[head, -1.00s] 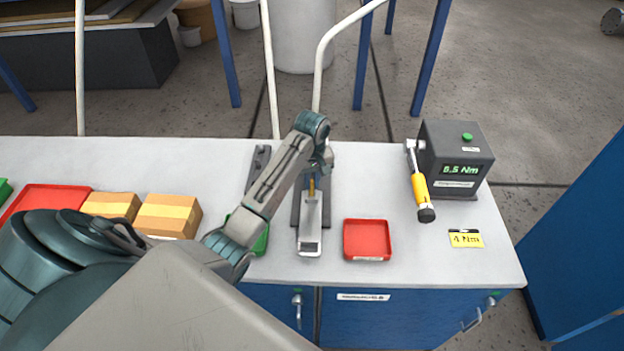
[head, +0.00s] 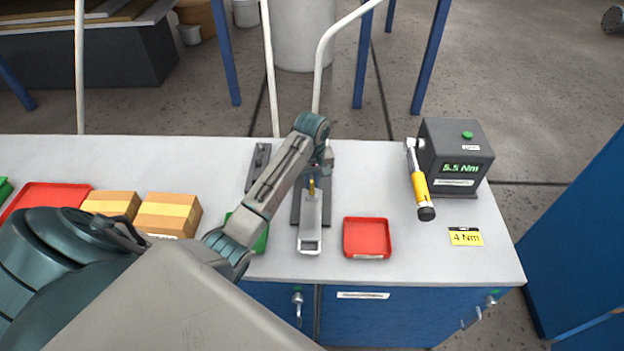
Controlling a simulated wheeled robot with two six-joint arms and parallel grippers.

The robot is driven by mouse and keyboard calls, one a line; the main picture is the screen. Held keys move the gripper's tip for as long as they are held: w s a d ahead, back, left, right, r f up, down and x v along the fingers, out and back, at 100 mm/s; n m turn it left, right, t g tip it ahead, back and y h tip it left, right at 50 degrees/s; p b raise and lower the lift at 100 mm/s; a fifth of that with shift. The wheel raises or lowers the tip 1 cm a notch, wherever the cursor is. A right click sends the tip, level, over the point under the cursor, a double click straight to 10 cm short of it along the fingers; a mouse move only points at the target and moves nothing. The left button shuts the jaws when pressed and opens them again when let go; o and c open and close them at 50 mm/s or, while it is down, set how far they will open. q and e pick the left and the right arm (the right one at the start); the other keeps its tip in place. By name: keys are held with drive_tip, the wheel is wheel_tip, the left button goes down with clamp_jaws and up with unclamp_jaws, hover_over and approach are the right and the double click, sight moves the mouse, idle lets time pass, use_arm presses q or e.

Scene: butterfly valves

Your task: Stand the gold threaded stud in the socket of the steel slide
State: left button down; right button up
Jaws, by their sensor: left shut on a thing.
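The gold threaded stud (head: 311,187) shows as a small upright gold piece at the far end of the steel slide (head: 311,220). My left gripper (head: 314,172) is above that end, mostly hidden by its own wrist, and is shut on the stud. The stud's lower end meets the slide in the picture; I cannot tell whether it is inside the socket or just above it. The slide lies on a dark base plate (head: 297,210), with its looped handle toward the bench's front edge. My right gripper is not in view.
A red tray (head: 367,238) is right of the slide, and a green tray (head: 262,241) is left, partly behind my arm. A torque tester (head: 455,160) with a yellow-handled wrench (head: 419,185) stands at the right. Cardboard boxes (head: 168,215) are at the left.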

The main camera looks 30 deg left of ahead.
use_arm(q)
drive_tip(key=shift+f, duration=0.4)
idle(0.8)
drive_tip(key=c, duration=1.3)
unclamp_jaws()
drive_tip(key=shift+c, duration=0.2)
